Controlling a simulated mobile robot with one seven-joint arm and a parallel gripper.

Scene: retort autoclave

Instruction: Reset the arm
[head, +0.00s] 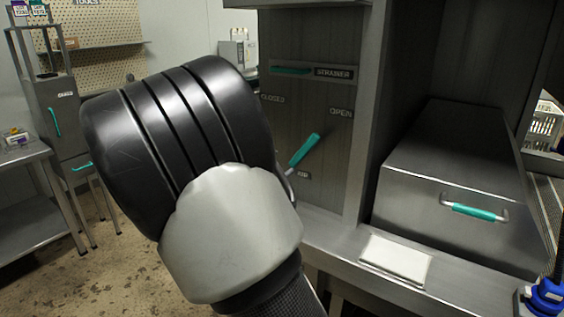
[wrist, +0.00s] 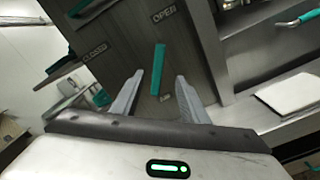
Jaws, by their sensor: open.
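My arm fills the left and centre of the head view and hides my gripper there. In the wrist view my gripper (wrist: 154,92) is open, its two pale fingers spread with nothing held between them. A teal lever handle (wrist: 158,70) on the dark cabinet panel shows between and beyond the fingertips. I cannot tell how large the gap to it is. In the head view the same lever (head: 304,150) slants up and to the right, toward the OPEN label (head: 340,113). The CLOSED label (head: 272,99) is at its upper left.
A metal box with a teal handle (head: 474,211) sits in the bay at right. A white pad (head: 396,260) lies on the ledge. A teal strainer handle (head: 290,71) is above the lever. A steel table (head: 35,153) stands at left; some floor is open there.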

